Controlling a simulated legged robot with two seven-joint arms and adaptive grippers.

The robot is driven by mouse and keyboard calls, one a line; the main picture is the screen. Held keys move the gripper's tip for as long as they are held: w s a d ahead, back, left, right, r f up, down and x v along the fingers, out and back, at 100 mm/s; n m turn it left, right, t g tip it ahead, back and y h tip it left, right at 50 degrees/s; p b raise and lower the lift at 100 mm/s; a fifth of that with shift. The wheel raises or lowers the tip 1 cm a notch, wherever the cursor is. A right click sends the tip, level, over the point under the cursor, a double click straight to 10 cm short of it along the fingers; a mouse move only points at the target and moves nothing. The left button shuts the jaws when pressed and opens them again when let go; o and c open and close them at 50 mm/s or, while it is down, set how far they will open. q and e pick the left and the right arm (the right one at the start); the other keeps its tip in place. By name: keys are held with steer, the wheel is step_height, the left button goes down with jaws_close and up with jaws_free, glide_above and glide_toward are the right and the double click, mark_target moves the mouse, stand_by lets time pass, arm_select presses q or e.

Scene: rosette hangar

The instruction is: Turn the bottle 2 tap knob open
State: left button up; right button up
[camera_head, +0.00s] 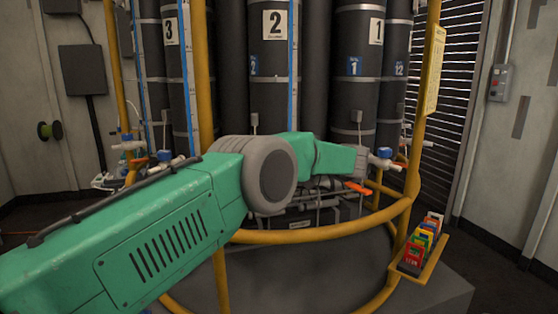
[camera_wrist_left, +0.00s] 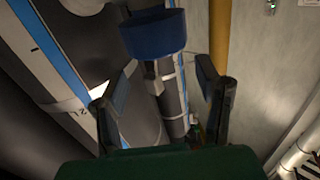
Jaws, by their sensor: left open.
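Bottle 2 (camera_head: 274,75) is a tall dark cylinder with a "2" label and a blue stripe, at the centre of the head view. My left arm crosses in front of its lower part, hiding any tap there. In the left wrist view a blue knob (camera_wrist_left: 153,34) on a pale stem is just beyond the tips of my left gripper (camera_wrist_left: 166,64). The fingers are spread apart, with nothing held between them. I cannot tell from these views which bottle this knob belongs to. In the head view my left gripper is hidden. My right gripper is in neither view.
Yellow rails (camera_head: 300,236) ring the bottles. Other blue tap knobs show at left (camera_head: 163,156) and right (camera_head: 384,152). A yellow shelf with coloured tags (camera_head: 414,258) stands at lower right. Bottle 3 (camera_head: 175,85) and bottle 1 (camera_head: 358,95) flank the centre.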

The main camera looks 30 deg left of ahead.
arm_select(q)
steer(key=r, duration=0.6)
steer(key=shift+w+d, duration=0.1)
steer(key=shift+d, duration=0.15)
steer(key=shift+d+r, duration=0.2)
steer(key=shift+r, duration=0.2)
steer(key=shift+a, duration=0.2)
steer(key=shift+f, duration=0.15)
